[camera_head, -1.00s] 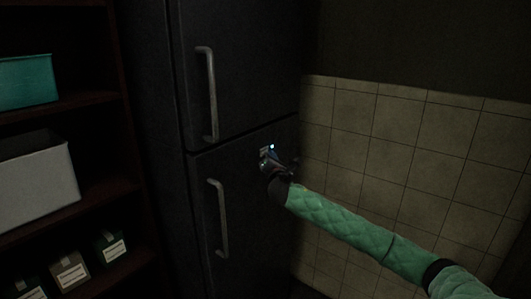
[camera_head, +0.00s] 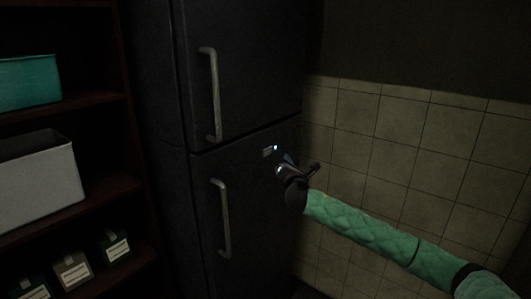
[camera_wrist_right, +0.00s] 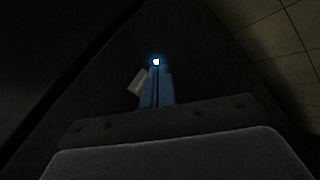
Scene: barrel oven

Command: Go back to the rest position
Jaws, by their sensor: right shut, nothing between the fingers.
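My right gripper (camera_head: 287,160) is in front of the lower door of a dark fridge (camera_head: 250,135), at the end of my green-sleeved arm. It is shut and empty, just to the right of and below a small light plate (camera_head: 267,152) and a glowing blue-white light (camera_head: 275,148) on the door. In the right wrist view the closed bluish fingers (camera_wrist_right: 157,90) point toward the same light (camera_wrist_right: 156,62), and the plate (camera_wrist_right: 138,81) shows beside them, partly hidden. The fingers look apart from the door, though the gap is hard to judge. My left gripper is not in view.
The fridge has an upper handle (camera_head: 213,95) and a lower handle (camera_head: 224,218); both doors look closed. At the left, dark shelves (camera_head: 100,100) hold a teal bin (camera_head: 28,82), a white bin (camera_head: 38,180) and small labelled boxes (camera_head: 116,246). A tiled wall (camera_head: 400,140) stands at the right.

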